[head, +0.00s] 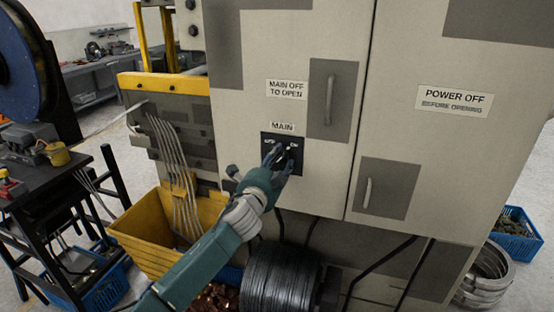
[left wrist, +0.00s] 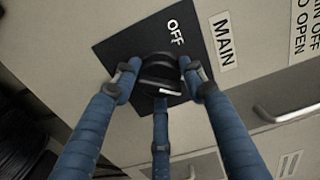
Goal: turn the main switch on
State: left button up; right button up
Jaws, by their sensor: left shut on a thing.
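The main switch is a round black knob (left wrist: 160,75) on a black plate (head: 300,166) under a white MAIN label (head: 282,127) on the grey cabinet door. OFF is printed on the plate's left and ON on its right in the head view. My left gripper (head: 282,156) reaches up to the plate and covers most of the knob there. In the left wrist view my left gripper's (left wrist: 160,82) blue fingers are closed around the knob. A white mark shows on the knob's side away from OFF. Fingers hide the ON print in the left wrist view. My right gripper is out of view.
Door handles (head: 329,100) stand out near the switch. Below are a yellow bin (head: 150,235) and a dark wire coil (head: 280,280). Black cables hang under the cabinet. A blue crate (head: 515,240) and metal rings (head: 487,275) lie at the right.

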pick_arm(q)
jog(key=shift+d+r+m, duration=0.3)
jog(key=shift+r+m, duration=0.15)
jog(key=shift+m, duration=0.25)
jog(key=shift+s, duration=0.1)
jog(key=o, duration=1)
jog(key=shift+f, duration=0.1)
jog(key=shift+o, duration=0.7)
jog(key=shift+d, duration=0.2)
jog(key=shift+f, duration=0.15)
jog(key=shift+a+f, duration=0.15)
jog(key=shift+f, duration=0.05)
jog(key=shift+a, duration=0.1)
jog(key=v, duration=1.1)
jog(key=shift+s, duration=0.35)
jog(key=shift+a, duration=0.1)
